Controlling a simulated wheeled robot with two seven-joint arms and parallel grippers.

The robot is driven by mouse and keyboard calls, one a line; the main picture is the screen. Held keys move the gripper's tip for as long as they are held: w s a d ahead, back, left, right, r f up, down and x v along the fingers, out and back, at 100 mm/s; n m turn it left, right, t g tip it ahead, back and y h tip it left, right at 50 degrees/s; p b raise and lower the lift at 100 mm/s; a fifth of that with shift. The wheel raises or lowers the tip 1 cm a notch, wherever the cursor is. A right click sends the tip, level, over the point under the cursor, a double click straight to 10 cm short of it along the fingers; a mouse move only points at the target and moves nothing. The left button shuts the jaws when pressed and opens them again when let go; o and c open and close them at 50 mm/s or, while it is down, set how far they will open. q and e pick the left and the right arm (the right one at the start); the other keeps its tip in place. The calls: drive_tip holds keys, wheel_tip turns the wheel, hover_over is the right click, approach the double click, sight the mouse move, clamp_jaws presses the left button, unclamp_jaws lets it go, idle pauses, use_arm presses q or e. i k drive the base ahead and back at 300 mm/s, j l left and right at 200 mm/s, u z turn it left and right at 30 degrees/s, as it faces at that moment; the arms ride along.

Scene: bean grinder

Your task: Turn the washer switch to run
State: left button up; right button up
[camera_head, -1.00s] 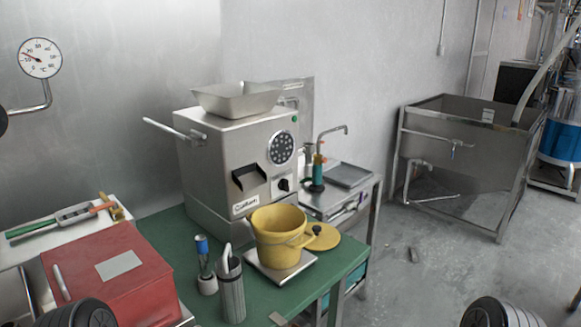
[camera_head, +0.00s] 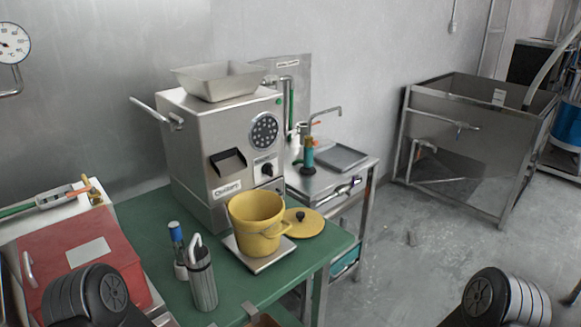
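A grey steel machine (camera_head: 195,134) stands on the green table, with a tray-shaped hopper on top. Its front has a round perforated disc (camera_head: 264,132), a dark chute and a black knob (camera_head: 267,170) beside a small label. I cannot read the knob's setting, nor tell whether it is the washer switch. Behind it, a steel panel (camera_head: 297,72) carries a label and a green-marked pipe. A steel basin (camera_head: 460,138) on a frame stands at the right. My two dark arm parts show at the lower left and lower right edges; neither gripper is in view.
The green table (camera_head: 145,215) holds a yellow pot (camera_head: 256,222) on a scale, a yellow lid (camera_head: 304,224), a grey canister (camera_head: 203,280) and a blue-capped bottle (camera_head: 177,245). A red box (camera_head: 65,250) is at left. The grey floor (camera_head: 400,270) at right is mostly clear.

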sight(268, 168)
drive_tip(key=i+l+u, duration=0.15)
drive_tip(key=l, duration=0.55)
drive_tip(key=i+l+u, duration=0.1)
drive_tip(key=i+l, duration=0.2)
drive_tip(key=l, duration=0.4)
drive_tip(key=i+l+u, duration=0.15)
drive_tip(key=l, duration=0.55)
drive_tip(key=i+l+u, duration=0.15)
drive_tip(key=l, duration=0.6)
drive_tip(key=i+l+u, duration=0.15)
drive_tip(key=l, duration=0.6)
drive_tip(key=i+l+u, duration=0.1)
drive_tip(key=l, duration=0.7)
